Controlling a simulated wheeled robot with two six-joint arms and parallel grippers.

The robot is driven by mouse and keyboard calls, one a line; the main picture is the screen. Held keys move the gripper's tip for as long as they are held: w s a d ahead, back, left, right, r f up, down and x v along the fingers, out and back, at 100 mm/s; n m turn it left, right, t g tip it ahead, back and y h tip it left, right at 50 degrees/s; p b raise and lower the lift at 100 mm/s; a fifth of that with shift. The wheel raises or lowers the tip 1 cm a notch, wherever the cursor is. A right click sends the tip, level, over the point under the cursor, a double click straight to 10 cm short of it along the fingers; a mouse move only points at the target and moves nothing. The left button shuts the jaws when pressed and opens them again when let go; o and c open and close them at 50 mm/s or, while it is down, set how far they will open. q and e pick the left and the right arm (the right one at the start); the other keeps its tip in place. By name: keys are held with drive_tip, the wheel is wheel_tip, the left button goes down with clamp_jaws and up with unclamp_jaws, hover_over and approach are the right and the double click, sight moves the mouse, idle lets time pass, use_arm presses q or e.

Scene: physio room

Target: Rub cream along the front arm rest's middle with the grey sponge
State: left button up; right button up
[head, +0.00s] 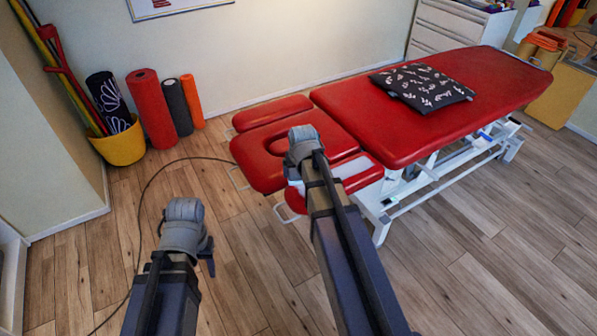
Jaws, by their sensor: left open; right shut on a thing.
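The front arm rest (365,178) is a red pad on the near side of the red treatment couch's head end. A pale whitish patch (353,167) shows on it beside my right arm, which covers part of the pad. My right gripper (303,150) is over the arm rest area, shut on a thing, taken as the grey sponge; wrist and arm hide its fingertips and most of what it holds. I cannot tell whether it touches the pad. My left gripper (186,228) is open and apart from the couch, above the floor; its fingers are mostly hidden.
The couch's red head section (262,165) and far arm rest (271,112) lie beyond my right gripper. A dark leaf-patterned cushion (422,87) lies on the couch. Rolled mats (151,108) and a yellow bucket (120,146) stand by the wall. A cable (146,190) crosses the wooden floor.

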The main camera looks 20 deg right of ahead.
drive_tip(key=shift+r+p, duration=1.45)
drive_tip(key=shift+r, duration=0.05)
